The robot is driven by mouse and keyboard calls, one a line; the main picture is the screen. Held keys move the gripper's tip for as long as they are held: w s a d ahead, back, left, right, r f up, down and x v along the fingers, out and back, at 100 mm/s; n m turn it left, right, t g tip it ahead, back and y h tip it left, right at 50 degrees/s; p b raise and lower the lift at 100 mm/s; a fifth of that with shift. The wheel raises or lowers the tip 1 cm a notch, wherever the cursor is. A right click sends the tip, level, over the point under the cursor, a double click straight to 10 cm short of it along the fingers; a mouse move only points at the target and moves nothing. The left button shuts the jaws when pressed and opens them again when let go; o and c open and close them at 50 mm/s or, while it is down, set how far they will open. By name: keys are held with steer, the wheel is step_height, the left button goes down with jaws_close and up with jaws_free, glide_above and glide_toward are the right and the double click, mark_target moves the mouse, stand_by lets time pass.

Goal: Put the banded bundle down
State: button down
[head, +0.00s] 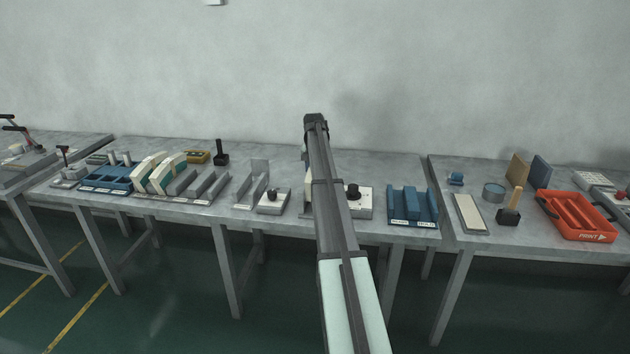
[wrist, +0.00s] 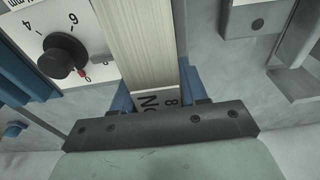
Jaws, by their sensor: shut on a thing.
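In the wrist view my gripper (wrist: 155,102) is shut on a pale cream bundle (wrist: 150,45). Blue fingers press its two sides near the bottom of the picture. A pale strip with dark lettering lies across the bundle's near end, partly hidden by my gripper's dark bar. The bundle's far end runs out of the picture, so I cannot tell whether it touches the table. In the head view my arm hides my gripper and most of the bundle. Two curved cream stacks with teal bands (head: 147,170) stand in a grey slotted rack (head: 180,198) on the left.
A white dial box with a black knob (wrist: 62,52) is close left of the bundle; it shows right of my arm (head: 360,203). A blue slotted holder (head: 411,207), a grey box (head: 273,203) and an orange tray (head: 590,236) stand along the grey tables (head: 330,232).

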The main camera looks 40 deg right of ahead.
steer(key=shift+f, duration=1.9)
steer(key=shift+f, duration=0.1)
steer(key=c, duration=0.6)
jaws_free()
steer(key=r, duration=0.8)
steer(key=s+a+r, duration=0.1)
steer(key=r, duration=0.3)
